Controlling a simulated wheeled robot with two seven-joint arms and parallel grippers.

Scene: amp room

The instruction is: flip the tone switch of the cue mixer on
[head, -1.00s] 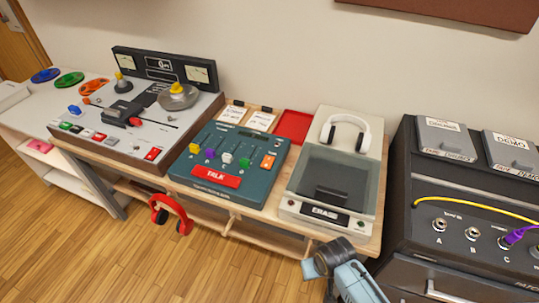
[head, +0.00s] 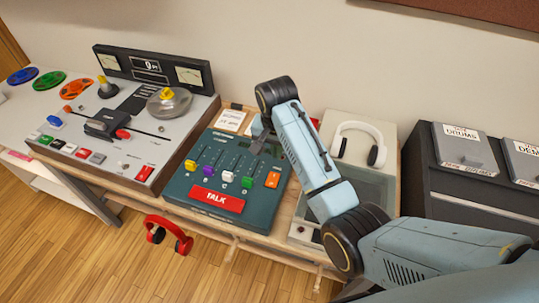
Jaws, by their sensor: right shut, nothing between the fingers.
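The cue mixer (head: 196,188) is a teal sloped box on the wooden bench, with a red TALK bar (head: 217,199) at its front. An orange switch (head: 272,180), likely the tone switch, sits at the right of its panel, right of a row of coloured slider knobs (head: 228,176). Its on or off position is too small to tell. My right gripper (head: 257,146) is shut and empty, over the mixer's back right part, behind the orange switch and apart from it. The arm covers the mixer's back right corner. My left gripper is out of view.
A tape machine (head: 112,154) with a dark meter panel stands left of the mixer. Red headphones (head: 168,236) hang below the bench's front edge. A black cabinet (head: 424,180) stands far right.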

